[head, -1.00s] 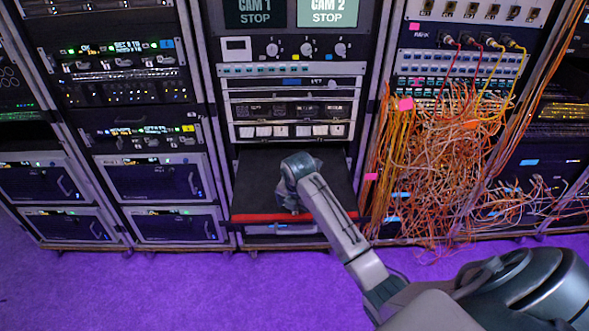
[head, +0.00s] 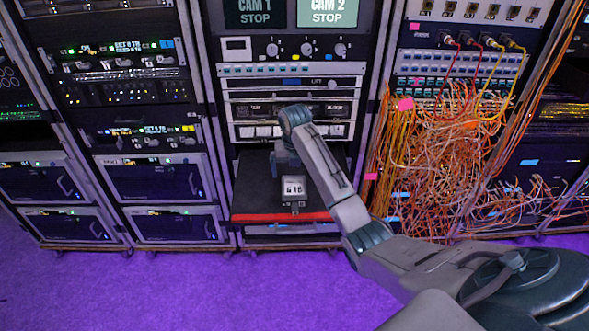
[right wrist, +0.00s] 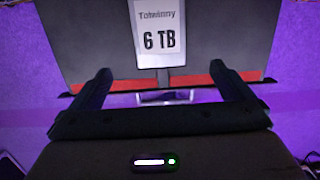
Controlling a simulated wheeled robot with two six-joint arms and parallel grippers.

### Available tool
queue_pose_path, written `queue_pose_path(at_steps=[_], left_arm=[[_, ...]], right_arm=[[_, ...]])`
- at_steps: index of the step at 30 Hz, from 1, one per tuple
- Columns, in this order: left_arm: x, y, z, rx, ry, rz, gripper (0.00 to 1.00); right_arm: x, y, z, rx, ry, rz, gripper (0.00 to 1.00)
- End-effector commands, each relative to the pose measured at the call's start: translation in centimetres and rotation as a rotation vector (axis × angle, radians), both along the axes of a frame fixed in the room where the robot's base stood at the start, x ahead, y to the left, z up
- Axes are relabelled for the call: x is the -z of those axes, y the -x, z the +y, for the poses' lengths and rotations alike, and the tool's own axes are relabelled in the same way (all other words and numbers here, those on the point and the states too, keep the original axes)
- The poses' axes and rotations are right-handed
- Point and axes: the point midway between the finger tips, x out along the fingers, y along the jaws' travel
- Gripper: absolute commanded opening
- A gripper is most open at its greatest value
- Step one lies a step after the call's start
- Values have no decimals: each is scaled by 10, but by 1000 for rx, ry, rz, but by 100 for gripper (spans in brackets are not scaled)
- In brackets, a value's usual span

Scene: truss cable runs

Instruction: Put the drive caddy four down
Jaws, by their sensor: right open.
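The drive caddy (head: 294,188) is a small grey-and-dark piece with a white label. It rests on the dark pull-out shelf (head: 328,180) with a red front edge. In the right wrist view its label (right wrist: 159,38) reads 6 TB. My right gripper (head: 283,165) is just behind the caddy, toward the rack. In the wrist view the gripper (right wrist: 160,68) has its two fingers wide apart with nothing between them, apart from the caddy. My left gripper is not in view.
Equipment racks line the back, with a white-buttoned panel (head: 292,131) just above the shelf. A dense tangle of orange cables (head: 440,165) hangs to the right of it. The purple floor (head: 200,285) in front is clear.

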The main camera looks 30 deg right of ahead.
Motion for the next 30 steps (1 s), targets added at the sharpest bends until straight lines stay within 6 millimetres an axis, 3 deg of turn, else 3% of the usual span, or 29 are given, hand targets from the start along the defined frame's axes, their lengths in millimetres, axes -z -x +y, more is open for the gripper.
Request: queue_pose_path(at_steps=[18, 30], left_arm=[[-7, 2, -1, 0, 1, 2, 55], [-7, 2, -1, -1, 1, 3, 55]], right_arm=[[93, -9, -5, 1, 0, 2, 100], [105, -10, -6, 1, 1, 0, 100]])
